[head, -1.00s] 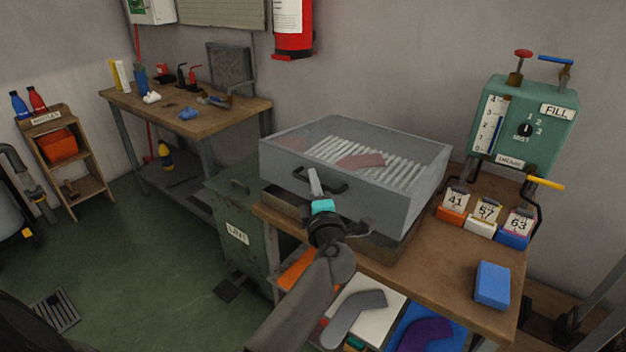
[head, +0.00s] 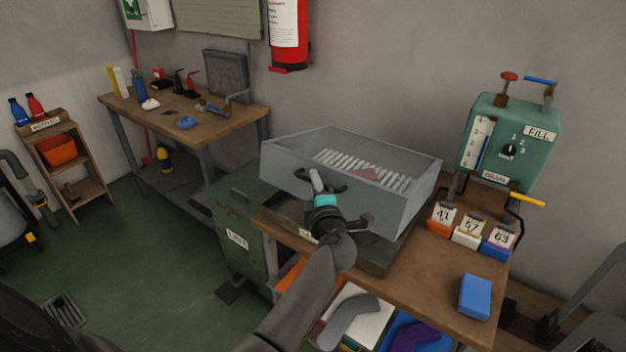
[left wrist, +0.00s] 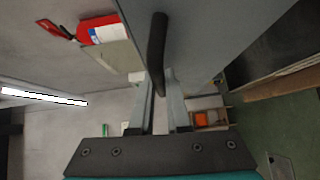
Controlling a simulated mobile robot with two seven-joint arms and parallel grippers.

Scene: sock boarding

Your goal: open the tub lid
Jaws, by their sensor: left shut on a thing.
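The tub's grey see-through lid (head: 392,205) is a box-shaped cover with a black handle (head: 338,187) on its front. My left gripper (head: 316,182) is shut on the handle at the lid's front. In the left wrist view the black handle (left wrist: 157,45) runs between the two fingers, beside the grey lid wall (left wrist: 215,35). My arm hides part of the front and base. My right gripper is not in view.
Numbered blocks (head: 467,231) and a blue block (head: 475,297) lie on the bench's right side. A green lint bin (head: 238,222) stands left. Open floor lies further left.

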